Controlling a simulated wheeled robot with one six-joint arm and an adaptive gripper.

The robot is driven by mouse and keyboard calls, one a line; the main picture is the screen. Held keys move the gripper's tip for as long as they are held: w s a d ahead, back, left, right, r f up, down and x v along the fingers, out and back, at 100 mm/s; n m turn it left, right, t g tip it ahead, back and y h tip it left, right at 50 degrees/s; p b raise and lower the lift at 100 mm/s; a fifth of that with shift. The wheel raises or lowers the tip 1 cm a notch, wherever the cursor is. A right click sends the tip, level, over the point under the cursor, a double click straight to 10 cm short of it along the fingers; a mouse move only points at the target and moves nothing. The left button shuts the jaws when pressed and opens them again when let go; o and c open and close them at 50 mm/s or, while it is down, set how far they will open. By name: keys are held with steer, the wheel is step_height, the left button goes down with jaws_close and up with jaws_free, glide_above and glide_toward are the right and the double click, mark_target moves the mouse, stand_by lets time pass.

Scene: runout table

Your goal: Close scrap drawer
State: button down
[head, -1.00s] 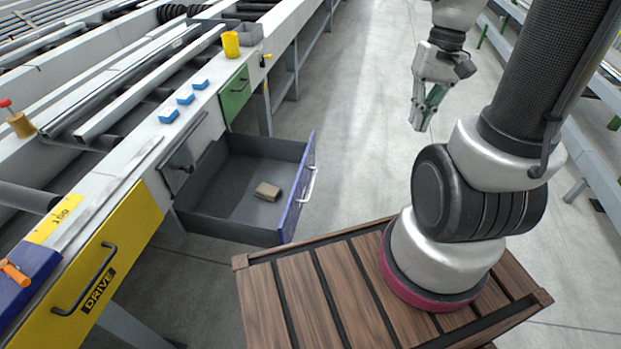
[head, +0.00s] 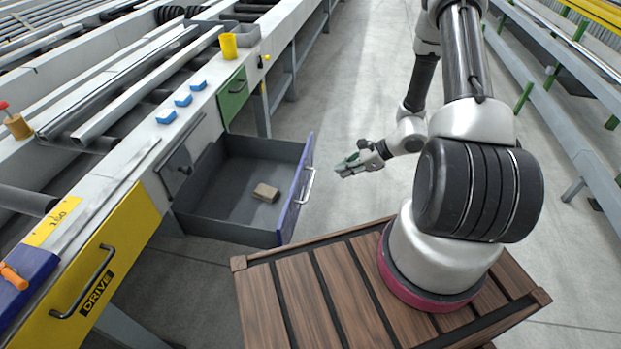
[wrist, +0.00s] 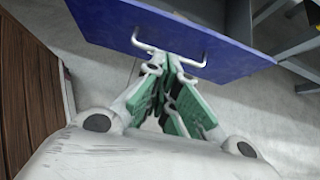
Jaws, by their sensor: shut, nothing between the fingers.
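The scrap drawer (head: 225,222) is pulled out from the table, with a blue front and a pale bar handle (head: 306,185). A small tan block (head: 266,192) lies inside it. My gripper (head: 345,170) is shut and empty, to the right of the drawer front and apart from it in the head view. In the wrist view, my gripper's green-padded fingers (wrist: 168,75) point toward the blue drawer front (wrist: 230,50) and its handle (wrist: 150,45). Whether the fingertips touch the handle cannot be told from the wrist view.
A yellow DRIVE drawer (head: 95,270) and a green drawer (head: 233,95) flank the open one, both shut. Blue blocks (head: 183,99) and a yellow cup (head: 228,46) stand on the table top. Open floor (head: 340,110) lies right of the drawer.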

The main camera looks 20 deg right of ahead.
glide_toward(299, 183)
step_height(299, 183, down, 3)
steer(key=s, duration=0.1)
steer(key=shift+w+a+r, duration=0.1)
steer(key=shift+w+a, duration=0.45)
steer(key=shift+a, duration=0.35)
steer(key=shift+w+a, duration=0.55)
steer(key=shift+a, duration=0.3)
